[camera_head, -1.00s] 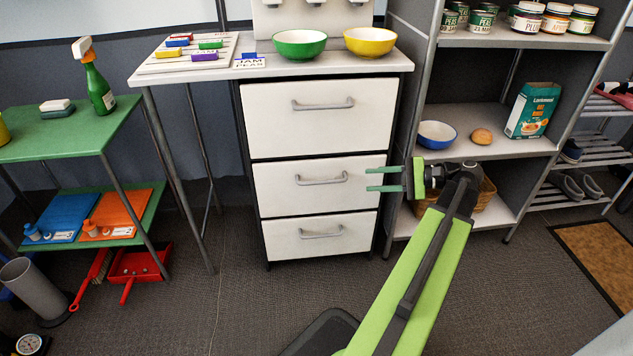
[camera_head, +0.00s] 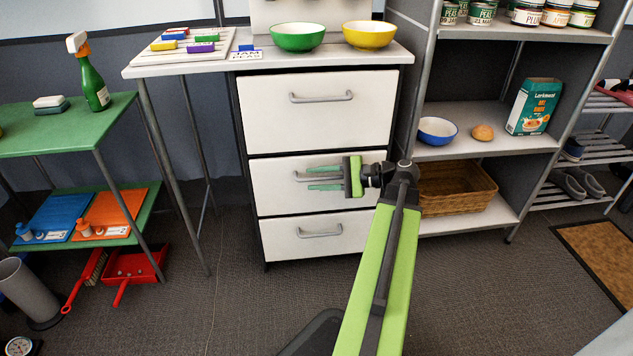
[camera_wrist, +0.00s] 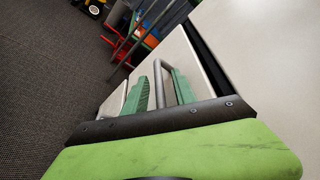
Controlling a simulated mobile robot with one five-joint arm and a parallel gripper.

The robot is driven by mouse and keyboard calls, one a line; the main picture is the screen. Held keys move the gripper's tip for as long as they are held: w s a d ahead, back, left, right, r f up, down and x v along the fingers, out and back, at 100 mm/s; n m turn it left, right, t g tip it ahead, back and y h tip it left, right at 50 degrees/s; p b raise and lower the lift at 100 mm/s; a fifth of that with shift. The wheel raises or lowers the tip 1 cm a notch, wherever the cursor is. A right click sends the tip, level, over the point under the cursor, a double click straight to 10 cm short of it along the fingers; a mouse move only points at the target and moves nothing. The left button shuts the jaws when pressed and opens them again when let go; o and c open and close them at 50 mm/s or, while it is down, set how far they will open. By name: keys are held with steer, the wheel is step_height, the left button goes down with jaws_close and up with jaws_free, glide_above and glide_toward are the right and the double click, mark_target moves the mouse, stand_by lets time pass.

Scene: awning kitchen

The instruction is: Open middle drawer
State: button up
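The middle drawer (camera_head: 277,201) is a white front with a grey bar handle (camera_head: 306,177), closed flush in the drawer unit. My green gripper (camera_head: 323,178) is in front of this drawer, over the right part of the handle and hiding it. In the wrist view my gripper's two green fingers (camera_wrist: 163,88) are apart, with the grey handle (camera_wrist: 158,84) showing between them. I cannot tell whether the fingers touch the handle. The top drawer (camera_head: 300,130) and the bottom drawer (camera_head: 285,243) are closed too.
A green bowl (camera_head: 298,37) and a yellow bowl (camera_head: 370,36) stand on the counter above. A grey shelf unit with a wicker basket (camera_head: 455,188) stands close on the right. A green side table (camera_head: 60,130) is at left. The floor before the drawers is clear.

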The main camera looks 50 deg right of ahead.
jaws_close()
stand_by(1.3)
